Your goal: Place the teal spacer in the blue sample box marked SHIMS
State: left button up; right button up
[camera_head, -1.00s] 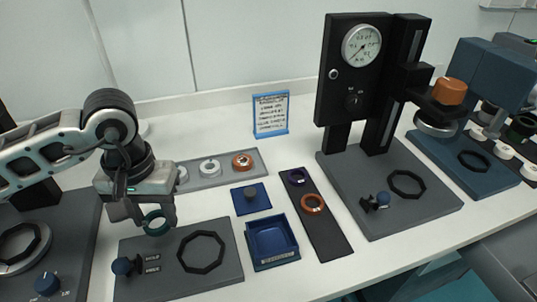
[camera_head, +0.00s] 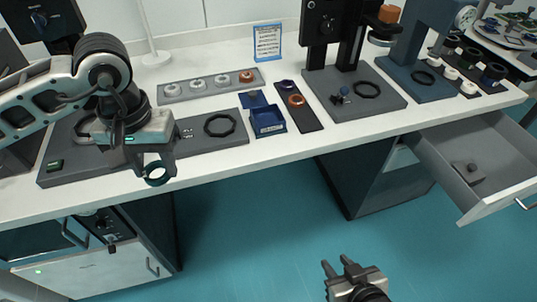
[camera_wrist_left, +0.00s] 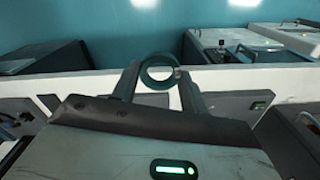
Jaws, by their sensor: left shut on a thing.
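The teal spacer (camera_head: 147,172) is a ring held between the fingertips of my left gripper (camera_head: 157,168), which is shut on it. In the head view it appears near the table's front edge, left of the box. The ring also shows in the left wrist view (camera_wrist_left: 147,78), upright between the two fingers. The blue sample box (camera_head: 267,128) is a small open tray on the white table, right of the gripper and apart from it. Its front label is too small to read. My right gripper (camera_head: 338,265) is empty, with fingers apart, low in front of the table.
A dark plate with a black ring (camera_head: 220,125) lies left of the box, and a dark strip with an orange ring (camera_head: 296,100) lies right of it. A grey tray (camera_head: 210,92) of rings is behind. An open drawer (camera_head: 440,175) juts out at right.

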aim_at(267, 122)
jog(key=k, duration=0.1)
jog(key=z, duration=1.85)
jog(key=i, duration=1.05)
jog(key=u, duration=1.9)
jog(key=i, duration=0.5)
jog(key=u, duration=0.05)
